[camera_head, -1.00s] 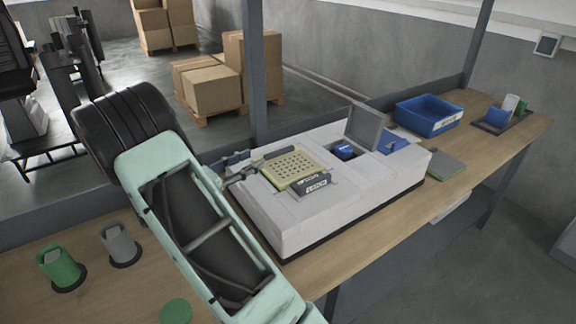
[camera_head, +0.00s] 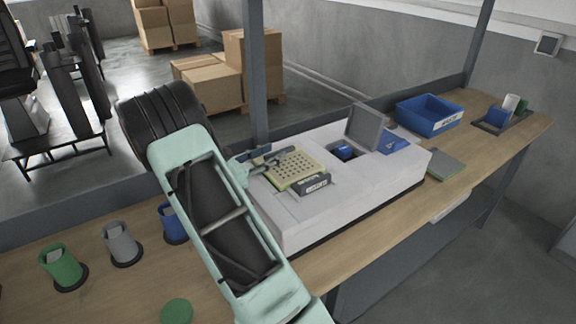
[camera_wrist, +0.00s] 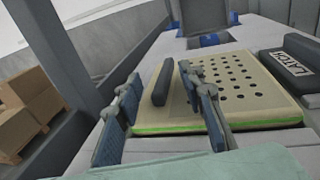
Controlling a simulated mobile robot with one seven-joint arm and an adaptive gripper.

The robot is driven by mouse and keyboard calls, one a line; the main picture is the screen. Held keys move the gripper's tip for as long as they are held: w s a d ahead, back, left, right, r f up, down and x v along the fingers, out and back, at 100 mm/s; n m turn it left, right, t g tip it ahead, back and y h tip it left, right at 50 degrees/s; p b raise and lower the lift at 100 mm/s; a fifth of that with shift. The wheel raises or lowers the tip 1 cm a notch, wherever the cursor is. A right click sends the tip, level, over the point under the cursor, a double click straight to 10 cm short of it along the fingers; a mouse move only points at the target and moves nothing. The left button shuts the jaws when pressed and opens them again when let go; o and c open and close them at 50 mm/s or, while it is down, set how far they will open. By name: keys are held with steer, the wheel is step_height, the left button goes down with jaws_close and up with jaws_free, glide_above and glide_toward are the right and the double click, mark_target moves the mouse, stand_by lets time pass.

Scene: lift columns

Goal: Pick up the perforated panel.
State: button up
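The perforated panel (camera_head: 306,166) is a flat yellowish plate with rows of holes, lying on top of the pale grey machine housing (camera_head: 390,192). In the wrist view the panel (camera_wrist: 245,78) shows a green stripe along its near edge and a dark raised bar (camera_wrist: 163,84) near its left edge. My gripper (camera_head: 277,160) is at the panel's left side. In the wrist view its two blue-padded fingers (camera_wrist: 162,115) stand apart with nothing between the pads. The bar appears beyond them, in line with the gap. The right finger hides part of the panel; contact cannot be told.
A black block labelled LATCH (camera_wrist: 290,66) sits beside the panel. A raised grey lid (camera_head: 364,127) stands behind, near a blue bin (camera_head: 428,115). Green (camera_head: 62,266), grey (camera_head: 121,244) and blue (camera_head: 174,223) cups stand on the bench at left. A post (camera_head: 256,75) rises close behind.

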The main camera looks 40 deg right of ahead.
jaws_close()
steer(key=shift+r, duration=0.15)
